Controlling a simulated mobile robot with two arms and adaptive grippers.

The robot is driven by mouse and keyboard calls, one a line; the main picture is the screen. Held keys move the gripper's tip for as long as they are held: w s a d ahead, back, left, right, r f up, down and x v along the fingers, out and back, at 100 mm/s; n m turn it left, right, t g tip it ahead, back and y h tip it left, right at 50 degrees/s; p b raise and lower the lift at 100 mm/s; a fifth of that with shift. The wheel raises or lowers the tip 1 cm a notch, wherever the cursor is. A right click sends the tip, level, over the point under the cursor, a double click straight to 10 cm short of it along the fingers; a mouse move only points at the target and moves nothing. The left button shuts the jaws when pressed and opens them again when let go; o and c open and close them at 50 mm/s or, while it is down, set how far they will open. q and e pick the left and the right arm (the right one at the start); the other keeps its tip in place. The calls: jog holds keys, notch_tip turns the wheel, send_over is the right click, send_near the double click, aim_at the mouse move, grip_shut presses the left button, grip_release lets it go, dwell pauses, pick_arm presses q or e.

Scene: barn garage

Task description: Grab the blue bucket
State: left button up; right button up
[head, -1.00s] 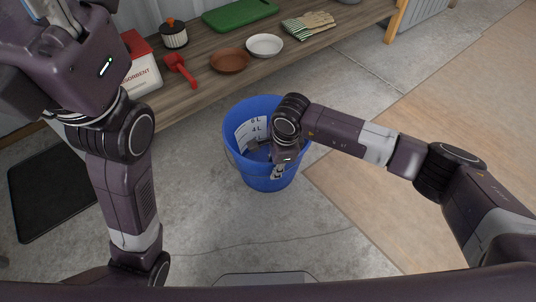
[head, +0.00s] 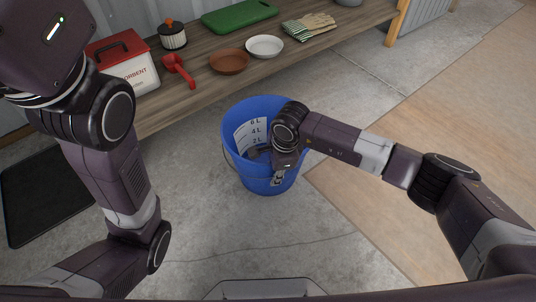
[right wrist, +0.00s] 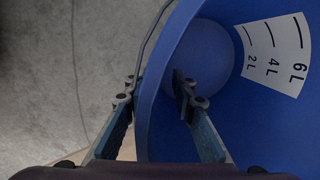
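The blue bucket (head: 256,183) stands upright on the concrete floor in front of the low bench. A white scale with litre marks shows on its inner wall, in the right wrist view too (right wrist: 222,120). Its thin wire handle hangs at the left side. My right gripper (right wrist: 155,82) straddles the bucket's rim, one finger outside and one inside. The fingers stand apart with the blue wall between them; I see no clear grip on it. In the head view the right wrist partly hides the near right rim. My left arm is raised at the left, with its gripper out of frame.
The wooden bench (head: 205,84) holds a red-lidded absorbent box (head: 135,75), a red scoop (head: 178,70), a brown bowl (head: 229,63), a white bowl (head: 264,46), gloves (head: 308,26) and a green board (head: 240,14). A black mat (head: 45,200) lies left. Floor around the bucket is clear.

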jog(key=shift+f, duration=0.2)
grip_shut()
dwell(0.3)
jog(key=shift+w+r, duration=0.1)
dwell(0.3)
